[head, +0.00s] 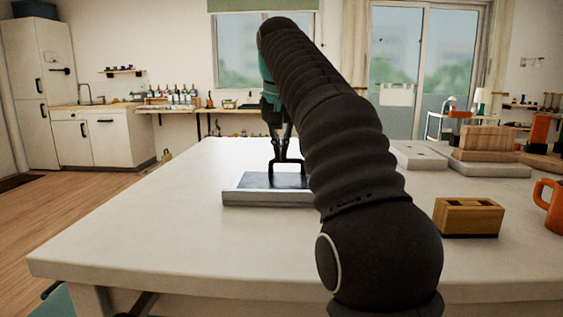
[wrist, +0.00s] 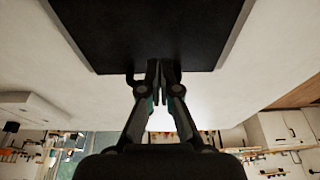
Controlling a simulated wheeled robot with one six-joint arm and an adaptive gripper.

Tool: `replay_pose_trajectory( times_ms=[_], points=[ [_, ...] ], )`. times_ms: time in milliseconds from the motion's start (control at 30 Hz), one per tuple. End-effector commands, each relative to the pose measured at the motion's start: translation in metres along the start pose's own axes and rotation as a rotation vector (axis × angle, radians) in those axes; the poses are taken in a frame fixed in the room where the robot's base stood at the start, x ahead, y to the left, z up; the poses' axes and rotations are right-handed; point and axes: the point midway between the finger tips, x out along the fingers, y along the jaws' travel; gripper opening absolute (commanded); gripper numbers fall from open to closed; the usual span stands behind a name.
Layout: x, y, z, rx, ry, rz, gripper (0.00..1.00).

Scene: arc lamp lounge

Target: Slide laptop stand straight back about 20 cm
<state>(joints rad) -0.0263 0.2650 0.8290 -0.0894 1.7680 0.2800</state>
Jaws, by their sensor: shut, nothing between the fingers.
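The laptop stand (head: 255,197) is a low, grey-edged piece with a dark top, lying on the white table left of my arm in the head view. My arm hides its right part. In the wrist view its dark surface (wrist: 150,35) fills the top middle, with grey strips along both sides. My gripper (wrist: 159,66) is shut and empty, its fingers side by side and overlapping the stand's far edge in the picture. In the head view my gripper (head: 286,158) points down at the back of the stand. I cannot tell whether the fingertips touch it.
The white table (head: 130,240) is bare left of and in front of the stand. To the right are a wooden block with holes (head: 468,217), an orange mug (head: 551,206), pale slabs (head: 418,157) and stacked wooden boards (head: 487,141). Bare tabletop shows behind the stand.

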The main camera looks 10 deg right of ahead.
Motion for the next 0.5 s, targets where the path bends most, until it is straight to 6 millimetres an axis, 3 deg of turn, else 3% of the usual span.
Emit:
replay_pose_trajectory(
  times_ms=[300,500],
  points=[
    [0.05,0.0,0.001,0.0,-0.002,0.0,0.0],
    [0.051,0.0,-0.022,0.0,-0.001,0.0,0.0]
  ],
)
